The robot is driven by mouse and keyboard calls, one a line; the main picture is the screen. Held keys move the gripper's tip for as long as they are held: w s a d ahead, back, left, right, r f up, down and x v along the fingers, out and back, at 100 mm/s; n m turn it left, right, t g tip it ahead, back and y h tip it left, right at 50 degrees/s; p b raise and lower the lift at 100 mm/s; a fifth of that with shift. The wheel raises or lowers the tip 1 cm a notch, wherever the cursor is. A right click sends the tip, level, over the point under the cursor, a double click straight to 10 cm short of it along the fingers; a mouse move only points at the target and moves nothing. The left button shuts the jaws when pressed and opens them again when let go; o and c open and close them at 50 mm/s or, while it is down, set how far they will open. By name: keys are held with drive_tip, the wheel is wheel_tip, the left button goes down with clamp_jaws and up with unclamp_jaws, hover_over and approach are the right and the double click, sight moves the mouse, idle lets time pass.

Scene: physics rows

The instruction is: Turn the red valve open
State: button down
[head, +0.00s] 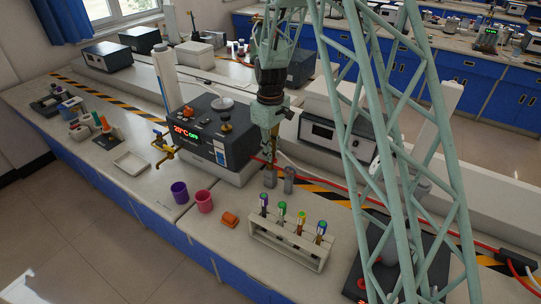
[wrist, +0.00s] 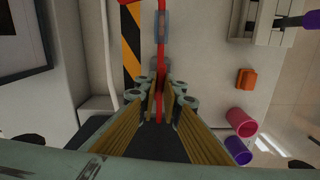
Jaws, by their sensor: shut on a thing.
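My gripper (head: 270,172) points down at the bench, close to the front of the grey heater box and beside a small grey cylinder (head: 289,180). In the wrist view my gripper (wrist: 160,92) has its fingers close together around a narrow red part (wrist: 160,102). I cannot tell whether this part is the valve's handle or the red hose (wrist: 161,60). The hose runs from the fingers to the top of the picture, past a grey-blue fitting (wrist: 161,25). In the head view the red hose (head: 345,199) runs rightward along the bench. The fingers hide the valve's body.
The heater box (head: 213,140) stands left of my gripper. A test tube rack (head: 290,243), an orange block (head: 230,219), a pink cup (head: 204,201) and a purple cup (head: 180,193) stand nearer the front edge. A brass tap (head: 164,146) is farther left.

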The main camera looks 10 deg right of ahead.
drive_tip(key=shift+n, duration=0.5)
drive_tip(key=c, duration=2.8)
unclamp_jaws()
drive_tip(key=shift+r, duration=0.15)
drive_tip(key=shift+r, duration=5.85)
